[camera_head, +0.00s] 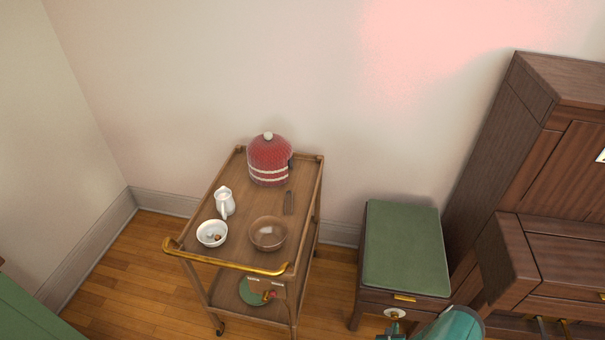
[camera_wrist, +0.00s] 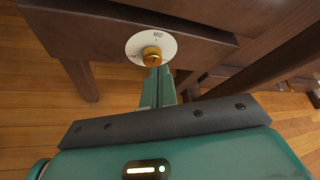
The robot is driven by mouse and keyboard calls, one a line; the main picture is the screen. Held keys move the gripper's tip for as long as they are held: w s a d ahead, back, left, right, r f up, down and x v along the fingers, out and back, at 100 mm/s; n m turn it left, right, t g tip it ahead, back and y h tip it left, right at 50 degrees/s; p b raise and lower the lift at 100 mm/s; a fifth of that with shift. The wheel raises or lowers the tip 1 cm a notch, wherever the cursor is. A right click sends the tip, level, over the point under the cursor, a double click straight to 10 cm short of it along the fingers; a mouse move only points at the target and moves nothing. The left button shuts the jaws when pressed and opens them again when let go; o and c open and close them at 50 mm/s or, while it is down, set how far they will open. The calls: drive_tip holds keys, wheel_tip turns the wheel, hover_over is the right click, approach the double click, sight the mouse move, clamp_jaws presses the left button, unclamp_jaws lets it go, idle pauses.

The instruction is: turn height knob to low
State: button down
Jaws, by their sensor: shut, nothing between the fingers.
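The height knob (camera_wrist: 152,55) is a small brass knob in the middle of a round white dial (camera_wrist: 136,44) on the dark wooden side of the stool. The dial (camera_head: 395,314) also shows in the head view, below the green-cushioned stool seat (camera_head: 403,245). My gripper (camera_wrist: 154,70) is shut and empty, its fingertips just in front of the knob in the wrist view. I cannot tell whether they touch it.
A dark wooden piano (camera_head: 560,250) stands close on the right. Floor shows between trolley and stool.

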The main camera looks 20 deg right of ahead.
sight(395, 312)
drive_tip(key=shift+w+d, duration=0.6)
drive_tip(key=shift+w, duration=0.35)
drive_tip(key=shift+w+d, duration=0.55)
drive_tip(key=shift+w, duration=0.4)
drive_tip(key=shift+f, duration=0.25)
drive_tip(key=shift+a, duration=0.15)
drive_tip(key=shift+w+a+f, duration=0.3)
drive_tip(key=shift+w+a, duration=0.1)
drive_tip(key=shift+a, duration=0.1)
drive_tip(key=shift+a+f, duration=0.15)
drive_tip(key=shift+f, duration=0.15)
